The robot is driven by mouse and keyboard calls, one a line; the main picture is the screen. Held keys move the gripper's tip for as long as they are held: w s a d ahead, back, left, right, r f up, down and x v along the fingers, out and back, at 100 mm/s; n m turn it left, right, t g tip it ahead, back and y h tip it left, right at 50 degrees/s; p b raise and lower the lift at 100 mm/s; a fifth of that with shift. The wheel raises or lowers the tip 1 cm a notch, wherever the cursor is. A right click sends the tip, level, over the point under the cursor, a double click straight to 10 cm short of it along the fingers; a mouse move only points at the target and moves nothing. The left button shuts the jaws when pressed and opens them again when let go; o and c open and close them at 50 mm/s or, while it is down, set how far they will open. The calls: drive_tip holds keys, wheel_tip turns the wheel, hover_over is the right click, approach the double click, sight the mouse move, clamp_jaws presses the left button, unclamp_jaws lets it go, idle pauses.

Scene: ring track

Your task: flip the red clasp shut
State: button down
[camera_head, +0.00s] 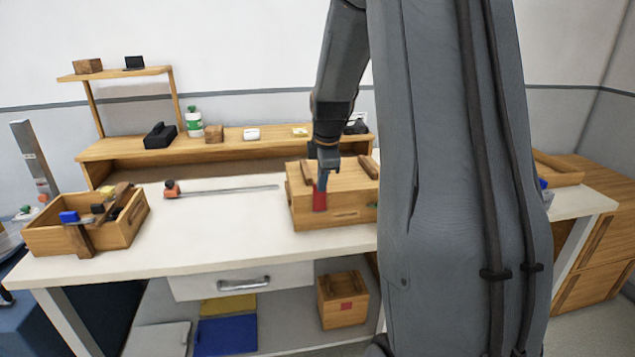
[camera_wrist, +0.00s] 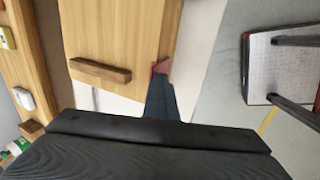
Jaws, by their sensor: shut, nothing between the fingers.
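The red clasp (camera_head: 319,200) is on the front face of a wooden box (camera_head: 345,216) on the white workbench. Only part of it shows beside my gripper, and I cannot tell whether it is latched. My gripper (camera_head: 323,183) is shut and empty, pointing down at the box's front edge, right at the top of the clasp. In the wrist view the gripper's dark tip (camera_wrist: 161,98) is by the edge of the box lid (camera_wrist: 120,30), and a small bit of the red clasp (camera_wrist: 161,67) shows just beyond it. Whether they touch is unclear.
Wooden strips (camera_wrist: 100,71) stand up from the box lid. An open wooden crate (camera_head: 45,240) with tools is at the left of the bench. A clamp-like tool (camera_head: 225,191) lies between them. A shelf (camera_head: 240,143) runs behind. My arm hides the bench's right part.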

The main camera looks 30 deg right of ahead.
idle(0.3)
drive_tip(key=s+a+r, duration=0.3)
drive_tip(key=s+r, duration=0.4)
drive_tip(key=r, duration=0.2)
drive_tip(key=shift+s, duration=0.3)
idle(0.4)
drive_tip(key=s+a+f+m+g, duration=0.1)
drive_tip(key=s+a+f+m, duration=0.6)
drive_tip(key=a, duration=0.3)
drive_tip(key=s+a+f+m+g+y, duration=0.1)
drive_tip(key=s+a+f+m+g, duration=0.1)
drive_tip(key=s+a+f+m, duration=0.4)
drive_tip(key=s+a+f, duration=0.1)
drive_tip(key=s+a, duration=0.2)
drive_tip(key=a, duration=0.1)
drive_tip(key=shift+s+f+m, duration=0.2)
drive_tip(key=shift+s+m, duration=0.2)
